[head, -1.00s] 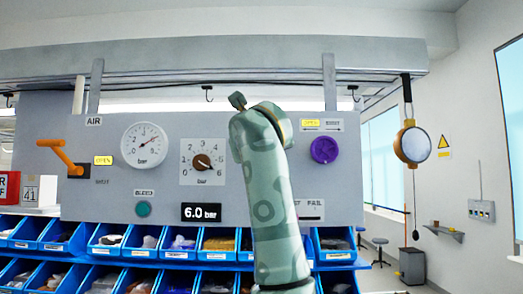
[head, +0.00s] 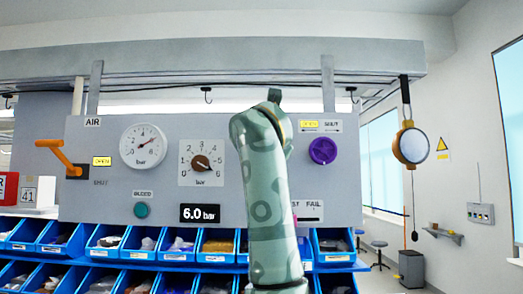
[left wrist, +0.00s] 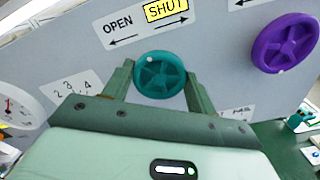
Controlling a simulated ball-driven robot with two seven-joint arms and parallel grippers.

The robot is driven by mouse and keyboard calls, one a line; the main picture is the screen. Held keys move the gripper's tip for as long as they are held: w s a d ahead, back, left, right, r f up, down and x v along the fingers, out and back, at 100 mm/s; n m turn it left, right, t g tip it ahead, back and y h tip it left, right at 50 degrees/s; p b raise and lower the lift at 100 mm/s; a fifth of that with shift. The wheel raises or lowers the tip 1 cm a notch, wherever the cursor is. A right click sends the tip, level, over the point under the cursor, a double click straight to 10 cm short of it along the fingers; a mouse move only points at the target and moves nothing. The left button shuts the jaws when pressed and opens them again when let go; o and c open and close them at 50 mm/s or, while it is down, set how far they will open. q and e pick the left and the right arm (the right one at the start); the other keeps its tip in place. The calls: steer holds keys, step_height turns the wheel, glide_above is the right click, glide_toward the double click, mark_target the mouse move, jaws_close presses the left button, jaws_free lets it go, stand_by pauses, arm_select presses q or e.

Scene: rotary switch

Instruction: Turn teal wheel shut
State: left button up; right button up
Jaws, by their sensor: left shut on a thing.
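The teal wheel (left wrist: 160,75) shows in the left wrist view, upright on the grey panel, between the two fingers of my left gripper (left wrist: 158,79). The fingers are shut on its rim from both sides. In the head view my own green arm hides the wheel and most of the gripper. My right gripper is in neither view.
A purple wheel (left wrist: 285,43) sits right of the teal one; its plate in the head view (head: 321,125) has OPEN lit. A gauge (head: 143,146), a brown dial knob (head: 201,162), an orange lever (head: 57,152) and a teal button (head: 141,210) share the panel. Blue bins (head: 110,250) line up below.

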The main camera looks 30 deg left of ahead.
arm_select(q)
steer(key=shift+f+m, duration=0.15)
steer(key=shift+m, duration=0.25)
steer(key=o, duration=1)
steer(key=b+v, duration=0.4)
steer(key=v, duration=1.2)
steer(key=shift+d, duration=0.2)
